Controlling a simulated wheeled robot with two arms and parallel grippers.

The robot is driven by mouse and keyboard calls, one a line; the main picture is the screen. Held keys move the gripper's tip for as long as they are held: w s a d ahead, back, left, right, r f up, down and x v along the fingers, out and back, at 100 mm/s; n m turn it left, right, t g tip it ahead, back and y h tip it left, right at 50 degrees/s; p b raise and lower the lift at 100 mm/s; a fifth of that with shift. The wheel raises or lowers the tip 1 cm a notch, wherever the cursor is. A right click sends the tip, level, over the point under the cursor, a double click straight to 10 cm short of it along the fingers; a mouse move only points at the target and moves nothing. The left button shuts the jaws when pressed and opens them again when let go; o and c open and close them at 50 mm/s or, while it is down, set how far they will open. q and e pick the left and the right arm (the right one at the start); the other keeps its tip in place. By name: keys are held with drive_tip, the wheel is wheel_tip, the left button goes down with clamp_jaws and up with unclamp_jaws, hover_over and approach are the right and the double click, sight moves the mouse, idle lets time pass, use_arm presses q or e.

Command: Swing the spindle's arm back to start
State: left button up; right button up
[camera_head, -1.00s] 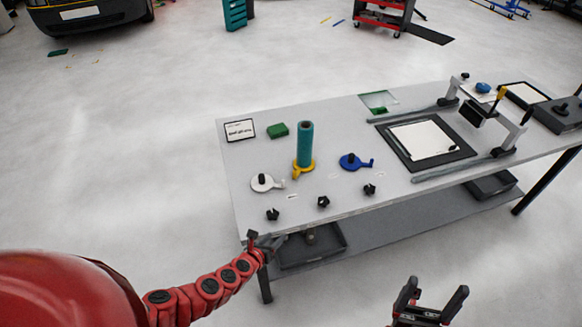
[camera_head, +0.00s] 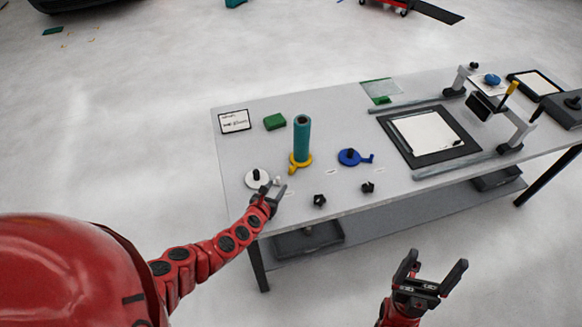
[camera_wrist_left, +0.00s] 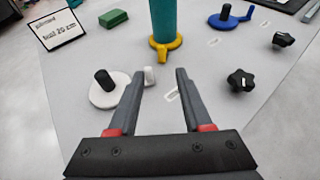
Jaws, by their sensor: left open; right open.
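The white spindle (camera_head: 256,178) is a flat disc with a black peg at the table's front left. In the left wrist view its disc (camera_wrist_left: 103,93) has a raised white tab (camera_wrist_left: 150,76) at its right end. My left gripper (camera_head: 275,187) is open and empty, just right of the disc; its left finger is close to the tab, and contact cannot be told. The yellow spindle (camera_head: 293,168) carries an upright teal roll (camera_head: 302,140), its arm pointing toward the front. The blue spindle (camera_head: 350,158) has its arm pointing right. My right gripper (camera_head: 433,270) is open and empty, off the table's front.
Black knobs (camera_head: 319,200) stand along the front edge. A green block (camera_head: 275,122) and a sign (camera_head: 234,121) are at the back left. A dark framed mat (camera_head: 408,151) and a rail-mounted device (camera_head: 487,104) occupy the right.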

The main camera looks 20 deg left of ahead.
sight(290, 170)
use_arm(q)
drive_tip(key=shift+w+a+f, duration=0.1)
drive_tip(key=shift+w+f, duration=0.05)
drive_tip(key=shift+w, duration=0.15)
drive_tip(key=shift+w+a+f, duration=0.15)
drive_tip(key=shift+w+f, duration=0.2)
drive_tip(key=shift+w, duration=0.25)
drive_tip(key=shift+w+f+p, duration=0.1)
drive_tip(key=shift+w+p, duration=0.15)
drive_tip(key=shift+p, duration=0.05)
drive_tip(key=shift+w+d, duration=0.3)
drive_tip(key=shift+w, duration=0.2)
drive_tip(key=b+x, duration=0.6)
drive_tip(key=x, duration=0.1)
drive_tip(key=b+x, duration=0.2)
drive_tip(key=x, duration=0.2)
drive_tip(key=shift+f+b, duration=0.4)
drive_tip(key=shift+f, duration=0.05)
drive_tip(key=shift+w, duration=0.25)
drive_tip(key=shift+r, duration=0.1)
drive_tip(key=shift+c, duration=0.2)
clamp_jaws()
